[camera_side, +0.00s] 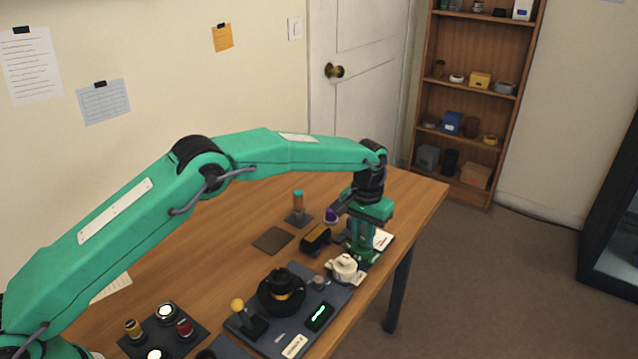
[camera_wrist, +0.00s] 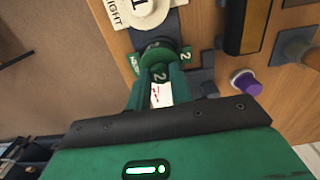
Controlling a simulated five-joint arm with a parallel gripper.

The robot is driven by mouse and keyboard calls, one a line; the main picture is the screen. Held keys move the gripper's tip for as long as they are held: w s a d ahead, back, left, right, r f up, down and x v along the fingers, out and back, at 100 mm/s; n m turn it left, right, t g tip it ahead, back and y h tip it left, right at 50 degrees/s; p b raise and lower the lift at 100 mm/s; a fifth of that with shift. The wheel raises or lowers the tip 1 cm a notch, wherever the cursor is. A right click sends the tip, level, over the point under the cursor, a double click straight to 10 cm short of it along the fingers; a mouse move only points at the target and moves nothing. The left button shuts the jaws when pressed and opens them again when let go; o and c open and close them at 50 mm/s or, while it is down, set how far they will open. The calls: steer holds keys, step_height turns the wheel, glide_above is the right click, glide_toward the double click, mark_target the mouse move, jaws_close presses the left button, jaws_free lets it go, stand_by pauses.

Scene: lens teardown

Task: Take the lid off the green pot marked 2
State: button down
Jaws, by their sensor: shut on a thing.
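The green pot marked 2 (camera_wrist: 187,54) shows in the wrist view just beyond my fingertips, with white 2 marks around it. Its dark green round top, the lid (camera_wrist: 157,50), lies at my fingertips. My gripper (camera_wrist: 160,70) points down and is shut on the lid. In the side view my gripper (camera_side: 361,243) is low over the right part of the table, and it hides most of the pot. I cannot tell whether the lid is seated on the pot or raised.
A cream round piece (camera_side: 345,268) stands close in front. A dark tray (camera_side: 250,325) holds a black ring-shaped part and a yellow-knobbed stick. A purple knob (camera_side: 331,215) and a black-and-tan block (camera_side: 316,237) are left of my gripper.

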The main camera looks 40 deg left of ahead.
mark_target(363, 239)
steer(key=shift+r, duration=0.1)
steer(key=shift+r, duration=1.25)
steer(key=shift+s+d+r, duration=0.15)
steer(key=shift+r, duration=0.7)
steer(key=s+d+r, duration=0.6)
steer(key=s+d, duration=0.1)
steer(key=s, duration=0.1)
steer(key=shift+s+d+r, duration=0.2)
steer(key=shift+s+r, duration=0.05)
steer(key=shift+r, duration=0.1)
steer(key=s+a+f, duration=0.1)
steer(key=s+a, duration=0.1)
steer(key=a, duration=0.7)
steer(key=s+a+f, duration=0.1)
steer(key=s+a, duration=0.1)
steer(key=a, duration=0.7)
steer(key=shift+s+a+f, duration=0.3)
steer(key=shift+s, duration=0.05)
